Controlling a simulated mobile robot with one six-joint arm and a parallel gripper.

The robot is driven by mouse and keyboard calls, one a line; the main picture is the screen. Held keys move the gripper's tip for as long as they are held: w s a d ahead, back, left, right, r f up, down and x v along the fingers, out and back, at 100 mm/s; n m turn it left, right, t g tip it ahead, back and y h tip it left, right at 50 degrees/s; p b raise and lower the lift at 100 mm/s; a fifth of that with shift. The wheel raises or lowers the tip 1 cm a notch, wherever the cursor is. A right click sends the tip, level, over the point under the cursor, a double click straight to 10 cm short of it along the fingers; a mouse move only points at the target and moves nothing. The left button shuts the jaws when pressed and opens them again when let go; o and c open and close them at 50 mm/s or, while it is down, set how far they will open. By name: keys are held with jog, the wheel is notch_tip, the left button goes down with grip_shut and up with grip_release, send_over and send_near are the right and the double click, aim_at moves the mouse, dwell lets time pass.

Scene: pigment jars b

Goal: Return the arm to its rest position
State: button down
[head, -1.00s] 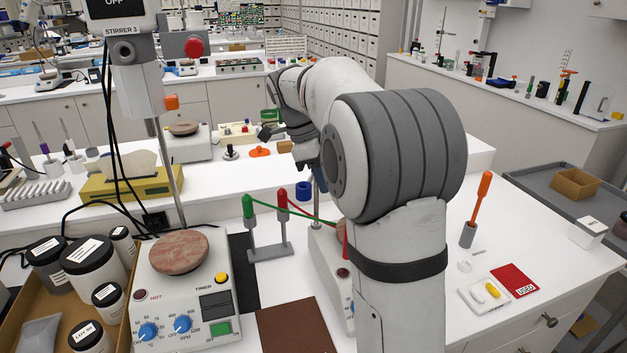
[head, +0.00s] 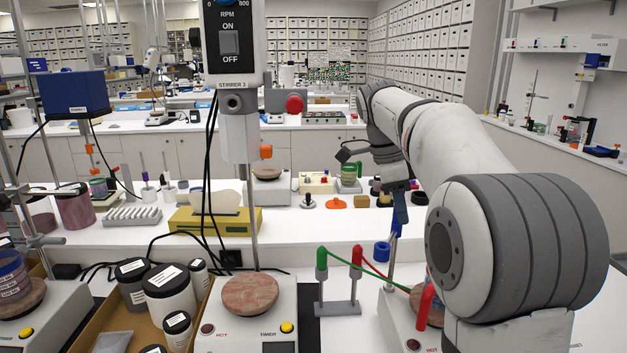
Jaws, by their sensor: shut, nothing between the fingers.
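My white and grey arm fills the right side of the head view, reaching up and away over the bench. My gripper (head: 400,210) hangs at its far end, pointing down, above the white worktop near the blue ring. Its fingers are small and dark in this view; they look closed with nothing held. Part of the bench and of the right-hand hotplate (head: 398,320) is hidden behind my arm.
A stirrer (head: 238,130) on a tall rod stands over a hotplate with a reddish round top (head: 249,292). Labelled jars (head: 168,292) sit in a cardboard tray at left. A small stand with green and red holders (head: 338,305) and a blue ring (head: 382,251) are near my gripper.

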jog(key=s+a+f+n+t+y, duration=0.1)
jog(key=s+a+f+n+t, duration=0.1)
jog(key=s+f+n, duration=0.6)
jog(key=s+a+f+n+t+y, duration=0.2)
jog(key=s+a+f+n, duration=0.1)
jog(key=s+f+n, duration=0.6)
jog(key=s+n, duration=0.3)
jog(key=s, duration=0.3)
jog(key=shift+a+f+n, duration=0.2)
jog(key=shift+a+n, duration=0.05)
jog(key=shift+n, duration=0.15)
